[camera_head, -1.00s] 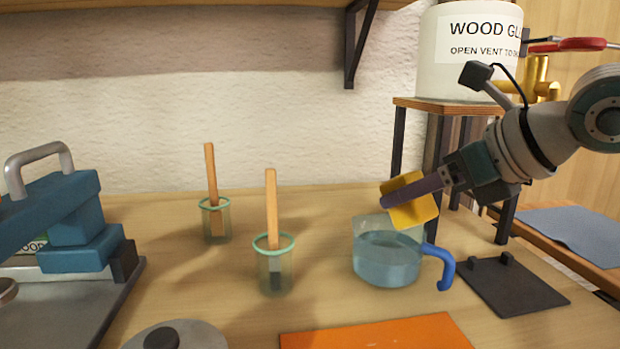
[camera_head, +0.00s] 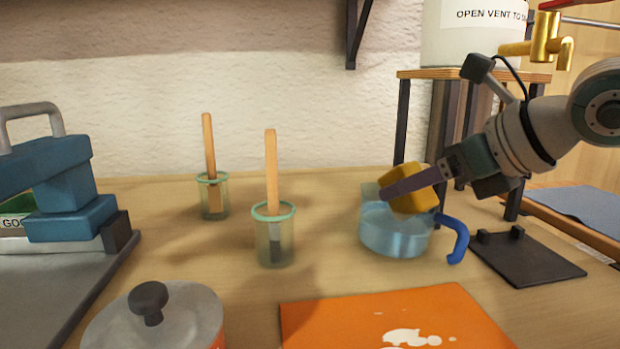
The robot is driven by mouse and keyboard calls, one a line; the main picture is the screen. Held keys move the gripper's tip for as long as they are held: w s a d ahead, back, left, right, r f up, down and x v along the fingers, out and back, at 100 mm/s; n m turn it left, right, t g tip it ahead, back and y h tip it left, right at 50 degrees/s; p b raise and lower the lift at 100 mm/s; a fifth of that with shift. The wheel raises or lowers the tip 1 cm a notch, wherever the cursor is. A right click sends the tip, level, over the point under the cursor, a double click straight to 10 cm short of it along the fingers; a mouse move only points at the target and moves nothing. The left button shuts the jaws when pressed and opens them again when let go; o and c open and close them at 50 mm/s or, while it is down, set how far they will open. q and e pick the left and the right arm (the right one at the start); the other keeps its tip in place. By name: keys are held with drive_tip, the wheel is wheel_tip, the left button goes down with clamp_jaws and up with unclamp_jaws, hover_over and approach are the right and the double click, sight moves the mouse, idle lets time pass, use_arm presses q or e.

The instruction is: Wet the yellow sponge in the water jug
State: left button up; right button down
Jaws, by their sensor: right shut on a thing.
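The yellow sponge (camera_head: 416,198) is held by my right gripper (camera_head: 410,186), which is shut on it. The sponge is tilted, at the mouth of the water jug (camera_head: 394,236). Its lower edge overlaps the jug's upper part in the picture; I cannot tell whether it touches the water. The jug is clear, holds bluish water and has a blue handle (camera_head: 460,240) on its right. It stands upright on the table. My left gripper is out of view.
Two glasses with wooden sticks (camera_head: 273,232) (camera_head: 213,194) stand left of the jug. An orange board (camera_head: 330,318) with white spots and a lidded pot (camera_head: 180,320) lie in front. A dark plate (camera_head: 525,258) is at right.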

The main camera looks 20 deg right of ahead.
drive_tip(key=shift+s+d+f, duration=0.1)
drive_tip(key=shift+s+f, duration=0.15)
drive_tip(key=shift+f, duration=0.5)
drive_tip(key=shift+r, duration=0.2)
drive_tip(key=shift+s+r+p, duration=0.15)
drive_tip(key=shift+r+p, duration=0.3)
drive_tip(key=shift+r, duration=0.1)
drive_tip(key=shift+s+r+p, duration=0.15)
drive_tip(key=shift+r+p, duration=0.3)
drive_tip(key=shift+r, duration=0.05)
drive_tip(key=shift+w+r+p, duration=0.15)
drive_tip(key=shift+r+p, duration=1.15)
drive_tip(key=shift+r, duration=1.05)
